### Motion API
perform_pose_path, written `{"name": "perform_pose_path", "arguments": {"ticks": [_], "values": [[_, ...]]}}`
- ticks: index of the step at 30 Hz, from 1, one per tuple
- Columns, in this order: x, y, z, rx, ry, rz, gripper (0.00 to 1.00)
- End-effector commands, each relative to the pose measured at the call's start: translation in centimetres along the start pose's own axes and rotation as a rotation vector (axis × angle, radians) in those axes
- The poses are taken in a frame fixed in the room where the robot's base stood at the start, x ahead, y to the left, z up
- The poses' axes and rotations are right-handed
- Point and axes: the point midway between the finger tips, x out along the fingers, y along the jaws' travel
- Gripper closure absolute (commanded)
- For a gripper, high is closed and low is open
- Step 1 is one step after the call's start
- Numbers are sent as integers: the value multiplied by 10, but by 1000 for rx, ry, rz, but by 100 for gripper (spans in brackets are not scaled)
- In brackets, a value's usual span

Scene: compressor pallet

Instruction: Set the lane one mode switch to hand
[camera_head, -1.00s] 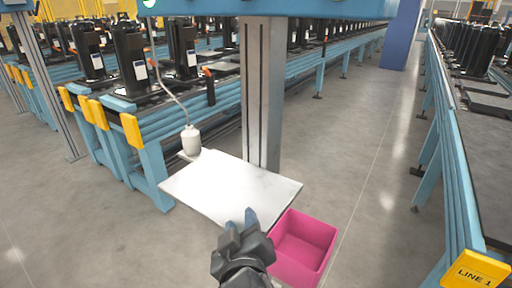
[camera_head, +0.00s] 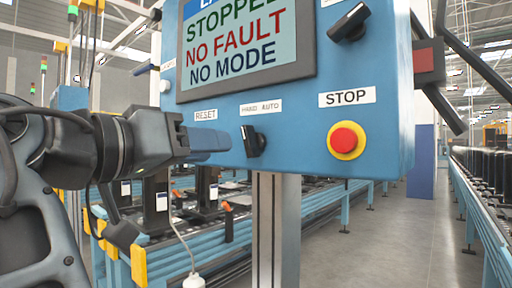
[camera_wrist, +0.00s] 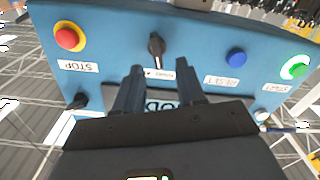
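The mode switch is a black knob (camera_head: 252,141) under the HAND AUTO label (camera_head: 261,107) on the blue control panel (camera_head: 385,100). Its handle looks roughly upright, between the two words. The screen (camera_head: 240,45) reads STOPPED, NO FAULT, NO MODE. My gripper (camera_head: 226,143) is just left of the knob in the head view, its blue fingers pointing right. In the wrist view the panel is upside down. The knob (camera_wrist: 156,48) stands ahead of and between my spread fingertips (camera_wrist: 162,72), apart from them. My gripper is open and empty.
A red STOP button (camera_head: 345,140) on a yellow ring is right of the knob. Another black rotary switch (camera_head: 348,22) is above it. The wrist view shows a blue RESET button (camera_wrist: 236,57) and a lit green button (camera_wrist: 295,67). Conveyors stand behind.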

Motion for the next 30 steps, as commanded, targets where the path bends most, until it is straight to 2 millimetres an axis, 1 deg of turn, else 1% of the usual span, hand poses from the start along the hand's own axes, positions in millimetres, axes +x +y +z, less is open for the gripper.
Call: {"name": "perform_pose_path", "arguments": {"ticks": [2, 5, 8, 15, 19, 24, 30], "values": [[-3, 4, -6, 13, -6, 9, 61], [2, 5, -9, 17, -9, 14, 61], [14, 6, -9, 16, -9, 16, 61], [51, 6, -8, 14, -9, 14, 61], [66, 6, -7, 14, -9, 14, 61], [74, 5, -7, 14, -7, 11, 61], [74, 5, -6, 14, -7, 11, 61]]}}
